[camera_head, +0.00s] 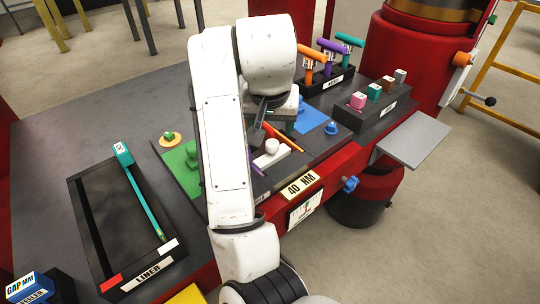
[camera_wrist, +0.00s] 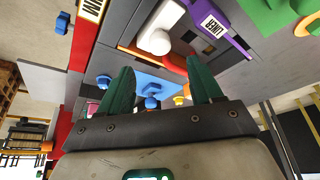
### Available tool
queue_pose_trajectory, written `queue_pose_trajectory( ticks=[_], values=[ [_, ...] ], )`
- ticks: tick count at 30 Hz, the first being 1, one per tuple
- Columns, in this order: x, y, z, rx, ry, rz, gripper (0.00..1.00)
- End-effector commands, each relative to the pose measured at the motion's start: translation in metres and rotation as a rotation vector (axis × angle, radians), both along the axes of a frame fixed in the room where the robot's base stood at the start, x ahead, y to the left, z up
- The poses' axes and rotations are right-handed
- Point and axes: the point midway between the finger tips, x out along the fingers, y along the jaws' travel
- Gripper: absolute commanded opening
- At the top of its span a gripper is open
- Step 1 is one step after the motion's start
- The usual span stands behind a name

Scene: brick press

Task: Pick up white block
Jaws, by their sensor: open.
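The white block (camera_head: 268,159) with a round white knob on top lies on the dark press bed, just in front of my gripper (camera_head: 284,122) in the head view. In the wrist view the white block (camera_wrist: 162,28) is at the top centre, beyond the fingertips. My gripper (camera_wrist: 160,74) has its two green fingers spread apart with nothing between them. The fingers and the block look apart. My arm hides part of the bed in the head view.
A purple piece (camera_wrist: 218,28) and an orange bar (camera_head: 284,137) lie close beside the block. A blue plate (camera_head: 312,121) and a green plate (camera_head: 178,163) are nearby. A black tray (camera_head: 85,225) is at left; a rack (camera_head: 375,118) with several small blocks is at right.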

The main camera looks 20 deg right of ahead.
Motion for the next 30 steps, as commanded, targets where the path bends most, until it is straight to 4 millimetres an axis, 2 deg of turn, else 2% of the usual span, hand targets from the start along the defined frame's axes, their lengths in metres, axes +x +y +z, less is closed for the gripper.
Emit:
queue_pose_trajectory(
  ticks=[1,3,11,21,30],
  values=[
    [0.002,-0.003,-0.013,-0.003,0.005,-0.002,0.65],
    [0.006,-0.004,-0.020,-0.002,0.002,0.000,0.65],
    [0.012,-0.006,-0.035,0.000,0.002,0.001,0.65],
    [0.027,-0.013,-0.075,0.000,0.002,0.001,0.65],
    [0.028,-0.014,-0.080,0.000,0.001,0.000,0.65]
  ],
)
